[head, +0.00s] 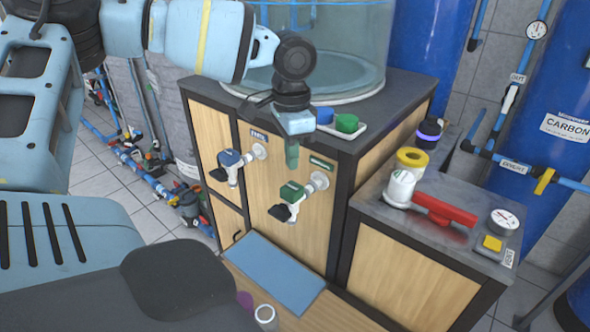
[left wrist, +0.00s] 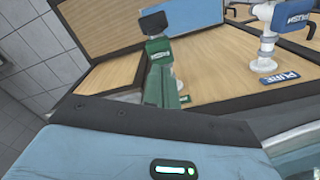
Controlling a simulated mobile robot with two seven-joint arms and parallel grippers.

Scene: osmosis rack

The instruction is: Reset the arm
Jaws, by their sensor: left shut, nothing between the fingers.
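My left gripper (head: 291,158) hangs from its black wrist in the middle of the head view. Its green fingers are shut and empty, pointing down in front of the cabinet's wooden front (head: 262,160). The green tap (head: 291,192) is just below the fingertips in the picture; I cannot tell the exact gap. In the left wrist view the green fingers (left wrist: 161,78) overlap the line to the green tap (left wrist: 158,48) with its black end. My right gripper is not in view.
A blue tap (head: 230,158) is left of the green one. A clear round tank (head: 330,45) and a tray with blue and green caps (head: 347,123) stand on the cabinet. A side counter (head: 400,225) holds a red-handled valve (head: 443,210). A blue mat (head: 270,270) lies below the taps.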

